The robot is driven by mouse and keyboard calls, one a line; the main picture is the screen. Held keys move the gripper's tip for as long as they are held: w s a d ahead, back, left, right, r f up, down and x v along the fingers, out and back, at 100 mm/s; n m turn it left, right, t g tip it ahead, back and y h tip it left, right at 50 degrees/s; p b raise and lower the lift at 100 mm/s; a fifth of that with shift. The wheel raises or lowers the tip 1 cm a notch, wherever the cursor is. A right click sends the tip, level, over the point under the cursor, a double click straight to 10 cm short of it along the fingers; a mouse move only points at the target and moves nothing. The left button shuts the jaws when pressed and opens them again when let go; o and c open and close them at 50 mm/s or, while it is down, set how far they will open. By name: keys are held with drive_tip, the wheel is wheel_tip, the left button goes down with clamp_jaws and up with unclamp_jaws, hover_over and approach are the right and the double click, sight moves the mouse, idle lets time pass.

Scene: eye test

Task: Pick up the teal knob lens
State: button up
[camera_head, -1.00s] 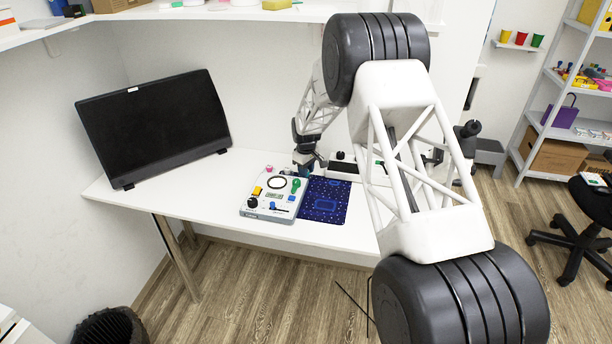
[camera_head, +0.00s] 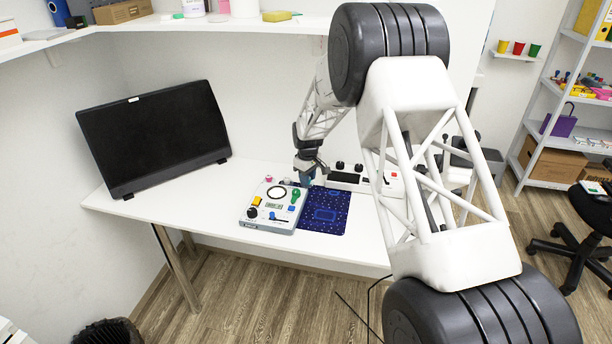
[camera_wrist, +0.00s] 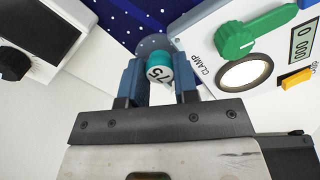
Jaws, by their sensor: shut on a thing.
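The teal knob lens (camera_wrist: 158,67) shows in the wrist view as a short teal cylinder with a white end marked "75" and a grey disc at its far side. It sits between the two blue fingers of my gripper (camera_wrist: 160,78), which are shut on it. In the head view my gripper (camera_head: 307,178) is at the back right corner of the grey-white panel device (camera_head: 268,222), by the dark blue starry mat (camera_head: 323,228). I cannot tell whether the lens touches the surface below.
The panel's green knob (camera_wrist: 240,36) and round white window (camera_wrist: 244,72) are close right of the fingers in the wrist view. A white box with black knobs (camera_head: 378,185) stands behind the mat. A black monitor (camera_head: 155,137) fills the desk's left. The desk front (camera_head: 205,218) is clear.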

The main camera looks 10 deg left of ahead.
drive_tip(key=s+d, duration=0.1)
drive_tip(key=s, duration=0.3)
drive_tip(key=s+d, duration=0.2)
drive_tip(key=s, duration=0.1)
drive_tip(key=s+d+r, duration=0.1)
drive_tip(key=s+d, duration=0.1)
drive_tip(key=s, duration=0.2)
drive_tip(key=shift+s+d+r, duration=0.1)
drive_tip(key=shift+s, duration=0.25)
